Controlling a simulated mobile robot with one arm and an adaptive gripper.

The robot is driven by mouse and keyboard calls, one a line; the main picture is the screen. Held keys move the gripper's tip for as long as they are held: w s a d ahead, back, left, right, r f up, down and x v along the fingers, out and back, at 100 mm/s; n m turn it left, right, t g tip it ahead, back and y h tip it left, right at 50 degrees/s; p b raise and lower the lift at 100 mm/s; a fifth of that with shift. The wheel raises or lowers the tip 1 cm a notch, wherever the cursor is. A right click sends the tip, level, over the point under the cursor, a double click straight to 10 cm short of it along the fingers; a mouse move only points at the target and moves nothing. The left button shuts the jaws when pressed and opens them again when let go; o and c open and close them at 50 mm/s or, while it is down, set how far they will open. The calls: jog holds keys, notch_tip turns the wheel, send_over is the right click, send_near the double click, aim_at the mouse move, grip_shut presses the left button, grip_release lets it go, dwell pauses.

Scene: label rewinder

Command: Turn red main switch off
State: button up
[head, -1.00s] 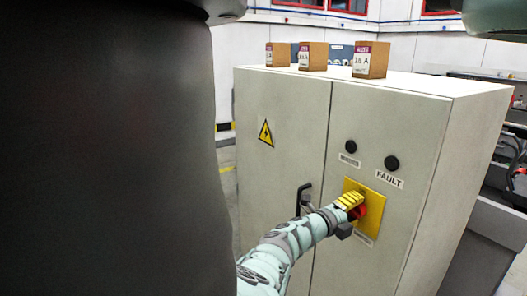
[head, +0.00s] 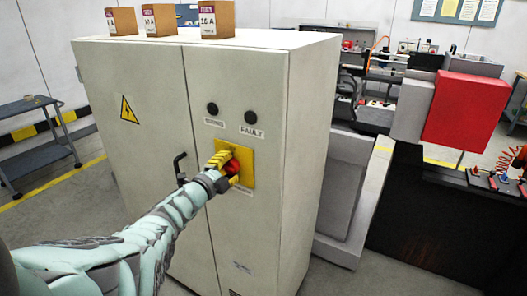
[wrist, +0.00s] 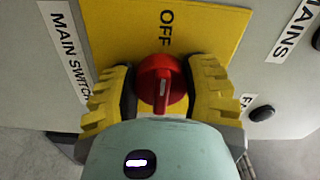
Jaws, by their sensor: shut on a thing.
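The red main switch (head: 232,167) is a round knob on a yellow plate (head: 247,158) on the front of the grey cabinet. In the wrist view the red knob (wrist: 160,84) sits between the two yellow fingers of my gripper (wrist: 162,95), one on each side. My gripper (head: 221,167) is shut on the knob. A white mark on the knob's handle runs up and down in the wrist view, in line with the word OFF (wrist: 165,28) above it. The lower part of the knob is hidden by my wrist.
A black door handle (head: 180,168) sits left of the switch. Two black round buttons or lamps (head: 212,109) are above it, one labelled FAULT. Boxes (head: 217,19) stand on the cabinet (head: 310,120). A trolley (head: 35,130) is at left, and machinery with a red panel (head: 470,110) at right.

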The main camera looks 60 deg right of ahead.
jog(key=o, duration=1.2)
jog(key=shift+a, duration=0.1)
jog(key=shift+a+f, duration=0.15)
jog(key=shift+a, duration=0.6)
jog(key=shift+s+a, duration=0.1)
jog(key=shift+a, duration=0.5)
jog(key=a, duration=0.9)
jog(key=shift+s+a, duration=0.1)
jog(key=shift+s, duration=0.25)
